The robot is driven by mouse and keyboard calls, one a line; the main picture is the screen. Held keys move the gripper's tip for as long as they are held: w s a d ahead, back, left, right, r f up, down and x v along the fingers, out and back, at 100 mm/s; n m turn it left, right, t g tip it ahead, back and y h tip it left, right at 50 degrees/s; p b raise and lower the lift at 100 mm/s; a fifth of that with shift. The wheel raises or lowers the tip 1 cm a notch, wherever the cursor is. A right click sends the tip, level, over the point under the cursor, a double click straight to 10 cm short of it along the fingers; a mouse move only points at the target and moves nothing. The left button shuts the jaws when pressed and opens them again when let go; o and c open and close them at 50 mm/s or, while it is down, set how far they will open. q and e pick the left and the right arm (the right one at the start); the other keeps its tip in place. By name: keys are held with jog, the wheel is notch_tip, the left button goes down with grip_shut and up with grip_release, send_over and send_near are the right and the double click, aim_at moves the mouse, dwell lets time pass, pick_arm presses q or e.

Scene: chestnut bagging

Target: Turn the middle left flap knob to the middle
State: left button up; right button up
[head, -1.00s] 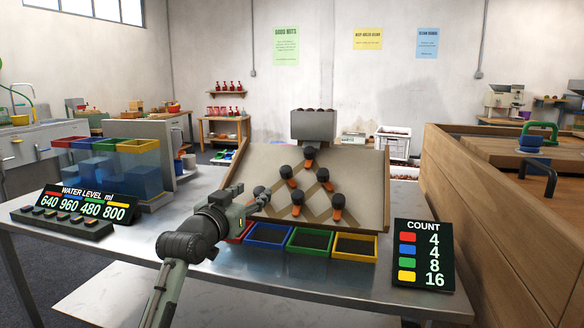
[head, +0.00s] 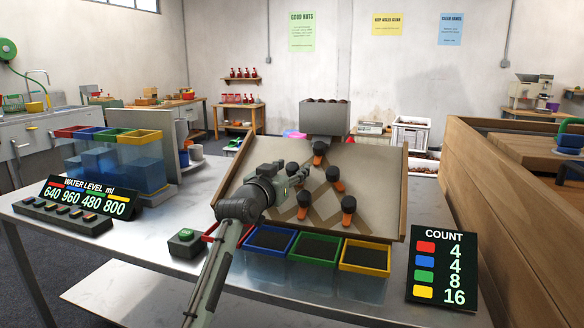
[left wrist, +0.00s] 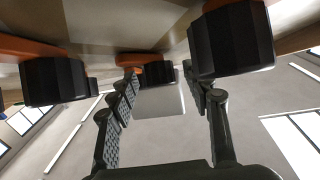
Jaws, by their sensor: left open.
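The sloped board (head: 378,190) carries several black knobs with orange flaps. The middle left flap knob (head: 292,167) is partly covered by my left gripper (head: 299,174), which reaches in from the left. In the left wrist view, my open left gripper (left wrist: 160,85) has its fingers on either side of a black knob (left wrist: 158,73), with the tips close to it. An orange flap piece (left wrist: 130,59) shows beside that knob. Contact cannot be told. The top knob (head: 319,147), middle right knob (head: 332,173) and lower knobs (head: 348,203) are clear of the gripper.
Blue (head: 268,240), green (head: 315,249) and yellow (head: 364,257) trays stand below the board; a red one is partly hidden by my arm. A green button (head: 186,238) and count display (head: 442,268) flank them. Neighbouring knobs (left wrist: 230,40) crowd the gripper.

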pick_arm(q)
jog(key=shift+w+d, duration=0.1)
jog(key=shift+w, duration=0.2)
jog(key=shift+c, duration=0.8)
grip_shut()
pick_arm(e)
jog(key=shift+w, duration=0.45)
